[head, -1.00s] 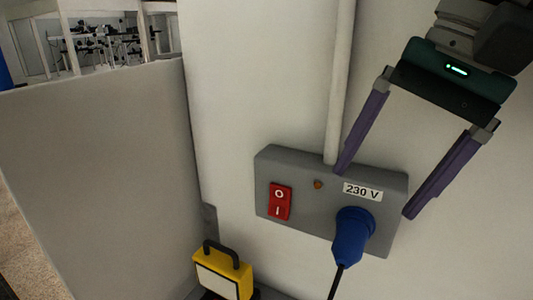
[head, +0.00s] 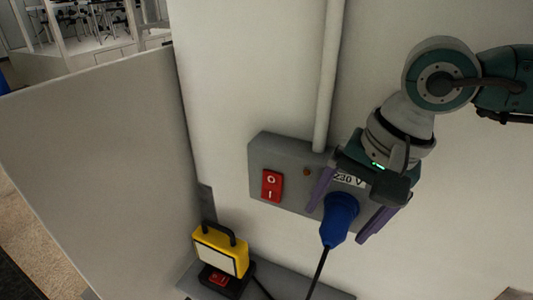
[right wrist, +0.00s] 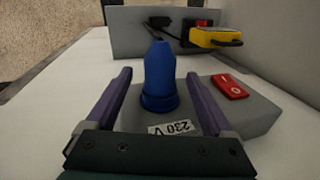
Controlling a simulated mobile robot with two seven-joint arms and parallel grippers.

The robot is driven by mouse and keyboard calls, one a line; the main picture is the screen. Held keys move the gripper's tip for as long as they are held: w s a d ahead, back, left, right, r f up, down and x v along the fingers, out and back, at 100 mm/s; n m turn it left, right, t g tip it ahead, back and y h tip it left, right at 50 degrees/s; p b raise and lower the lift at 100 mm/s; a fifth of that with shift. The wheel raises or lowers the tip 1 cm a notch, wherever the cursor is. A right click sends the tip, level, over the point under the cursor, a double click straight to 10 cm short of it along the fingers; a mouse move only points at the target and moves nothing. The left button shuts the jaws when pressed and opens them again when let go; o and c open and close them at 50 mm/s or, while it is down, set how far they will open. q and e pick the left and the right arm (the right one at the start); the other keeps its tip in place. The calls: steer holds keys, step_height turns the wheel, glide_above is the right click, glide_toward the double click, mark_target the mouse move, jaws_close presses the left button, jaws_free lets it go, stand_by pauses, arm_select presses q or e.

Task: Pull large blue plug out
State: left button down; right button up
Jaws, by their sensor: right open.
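The large blue plug (head: 339,218) sits in the grey 230 V socket box (head: 262,155) on the wall, with its black cable hanging down. In the right wrist view the plug (right wrist: 159,80) stands between the two purple fingers. My right gripper (head: 338,221) is open, with one finger on each side of the plug. A gap shows between each finger and the plug in the right wrist view (right wrist: 155,100). The 230 V label (head: 348,179) is partly hidden by the gripper. My left gripper is not in view.
A red rocker switch (head: 272,186) and a small orange lamp (head: 307,172) are on the box, left of the plug. A yellow work lamp (head: 221,250) stands below on a grey ledge. A pipe (head: 328,80) runs up from the box. A low partition (head: 95,170) stands at left.

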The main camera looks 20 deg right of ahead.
steer(key=shift+c, duration=0.4)
jaws_close()
stand_by(0.8)
